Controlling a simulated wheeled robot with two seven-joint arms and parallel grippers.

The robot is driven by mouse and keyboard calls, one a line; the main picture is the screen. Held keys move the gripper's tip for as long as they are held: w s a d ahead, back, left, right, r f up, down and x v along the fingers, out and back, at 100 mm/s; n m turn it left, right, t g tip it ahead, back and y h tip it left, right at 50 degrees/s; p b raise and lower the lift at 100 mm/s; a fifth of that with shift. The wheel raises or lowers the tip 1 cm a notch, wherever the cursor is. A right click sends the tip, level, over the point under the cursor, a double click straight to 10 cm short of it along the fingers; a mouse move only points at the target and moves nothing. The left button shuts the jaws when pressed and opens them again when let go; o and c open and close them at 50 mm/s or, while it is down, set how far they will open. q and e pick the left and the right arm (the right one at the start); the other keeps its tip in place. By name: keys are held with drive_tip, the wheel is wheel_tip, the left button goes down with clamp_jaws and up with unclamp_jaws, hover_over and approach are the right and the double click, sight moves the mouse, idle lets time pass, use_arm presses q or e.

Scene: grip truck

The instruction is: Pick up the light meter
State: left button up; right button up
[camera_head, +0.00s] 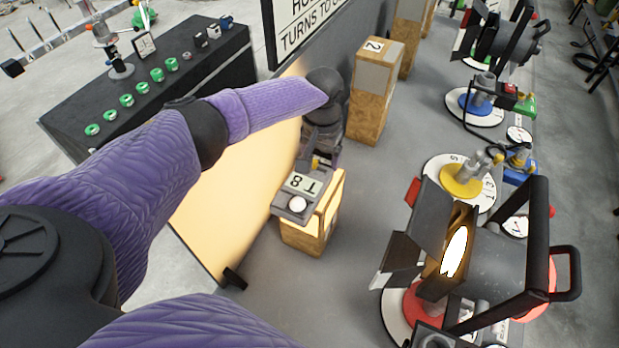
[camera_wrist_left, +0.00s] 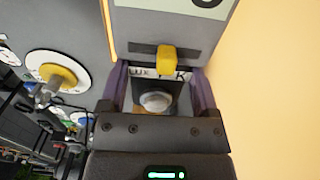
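My right gripper is not in view.
A lit lamp (camera_head: 455,250) and several round stands crowd the right. A second wooden pedestal (camera_head: 375,100) stands beyond. A dark console (camera_head: 170,85) with green rings is at upper left. Grey deck lies clear between.

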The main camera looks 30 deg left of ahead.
use_arm(q)
clamp_jaws()
